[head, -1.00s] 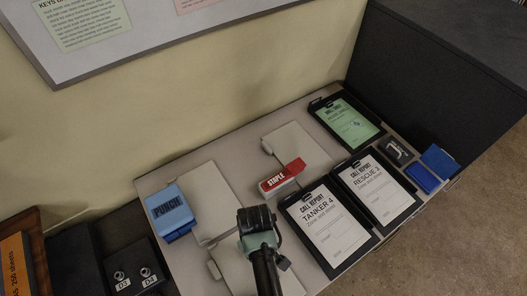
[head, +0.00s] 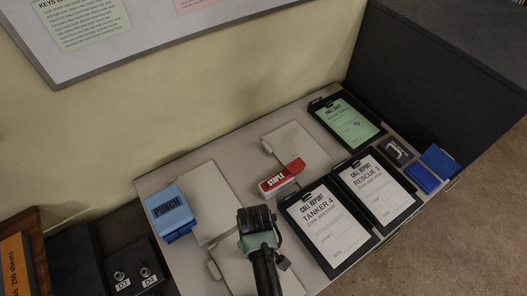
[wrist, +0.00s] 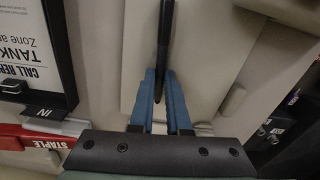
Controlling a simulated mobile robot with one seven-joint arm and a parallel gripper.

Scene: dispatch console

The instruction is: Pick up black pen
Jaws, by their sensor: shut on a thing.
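My gripper shows in the wrist view (wrist: 159,108), with its two blue fingers closed on a slim black pen (wrist: 165,40). The pen extends away from the fingers toward the top of that view, over a light grey panel. In the head view my dark wrist and arm cover the fingers and the pen, above the desk between the blue punch and the clipboards. Whether the pen touches the surface below cannot be told.
A blue punch (head: 170,212) stands at the left of the desk. A red stapler (head: 282,178) lies near the middle. The clipboards TANKER 4 (head: 325,225) and RESCUE 3 (head: 379,190) lie at right. A dark cabinet (head: 440,75) stands behind them.

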